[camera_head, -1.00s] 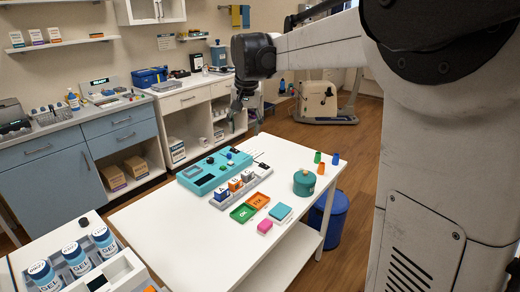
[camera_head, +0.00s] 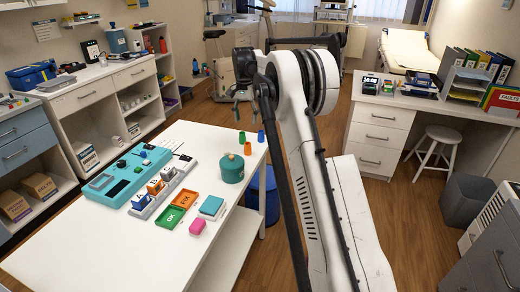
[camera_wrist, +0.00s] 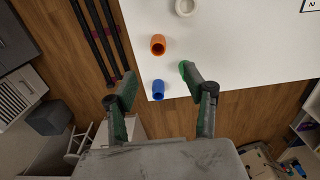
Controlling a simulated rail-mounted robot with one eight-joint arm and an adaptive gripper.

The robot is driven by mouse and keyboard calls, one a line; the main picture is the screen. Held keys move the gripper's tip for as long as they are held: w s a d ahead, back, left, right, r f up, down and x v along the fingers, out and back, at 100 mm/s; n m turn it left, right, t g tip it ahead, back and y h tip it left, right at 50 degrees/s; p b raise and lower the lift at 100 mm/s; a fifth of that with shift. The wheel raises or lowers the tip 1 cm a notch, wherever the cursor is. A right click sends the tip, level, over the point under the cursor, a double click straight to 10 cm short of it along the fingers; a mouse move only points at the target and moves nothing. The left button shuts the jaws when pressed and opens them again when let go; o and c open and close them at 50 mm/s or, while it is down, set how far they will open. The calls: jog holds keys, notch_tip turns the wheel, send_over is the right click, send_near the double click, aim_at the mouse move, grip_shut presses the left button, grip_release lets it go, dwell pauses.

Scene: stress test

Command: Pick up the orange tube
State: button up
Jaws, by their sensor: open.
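The orange tube (camera_head: 241,137) stands on the white table (camera_head: 100,245) near its far right corner. In the wrist view, the orange tube (camera_wrist: 157,46) shows its open top, beyond the fingertips and between their lines. A blue tube (camera_wrist: 158,90) is nearer, close to the table edge, between the fingers. A green tube (camera_wrist: 183,69) is partly hidden behind the right finger. My gripper (camera_wrist: 159,77) is open and empty. In the head view, my gripper (camera_head: 239,97) hangs above the tubes, apart from them.
A teal round pot (camera_head: 231,168) stands just in front of the tubes. A blue bin (camera_head: 266,195) stands beside the table. The table's near part is clear.

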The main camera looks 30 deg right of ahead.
send_over(248, 146)
jog(key=w, duration=0.2)
notch_tip(248, 146, down, 8)
jog(key=r, duration=0.1)
jog(key=shift+s+d+f+b, duration=0.15)
jog(key=shift+f+b, duration=0.1)
jog(key=shift+f, duration=1.5)
jog(key=shift+s+d+f+b, duration=0.1)
jog(key=shift+f+b, duration=0.15)
jog(key=shift+f, duration=1.5)
jog(key=c, duration=1)
